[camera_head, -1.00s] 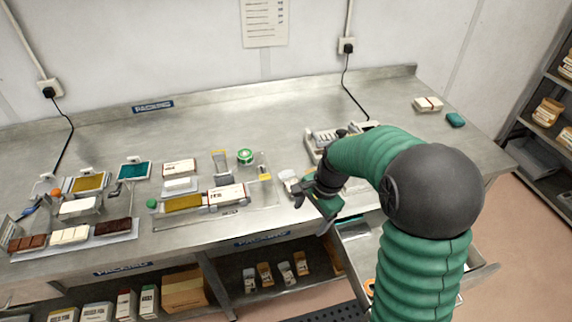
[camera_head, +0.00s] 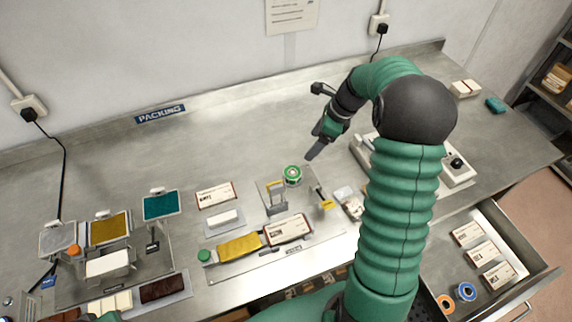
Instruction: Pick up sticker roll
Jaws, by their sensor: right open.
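A green-rimmed roll with a pale centre (camera_head: 293,175), which looks like the sticker roll, sits on the steel bench beside a small metal stand. An orange roll (camera_head: 446,304) and a blue roll (camera_head: 467,291) lie in the open drawer at the lower right. My right gripper (camera_head: 313,121) is open and empty above the bench, its lower finger pointing down a little behind and right of the green roll, apart from it. My left gripper does not show.
A clear board (camera_head: 325,251) with a yellow wrapper and a labelled box lies in front of the roll. A white device (camera_head: 455,179) stands right, partly behind my arm. The open drawer (camera_head: 505,240) holds labelled boxes.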

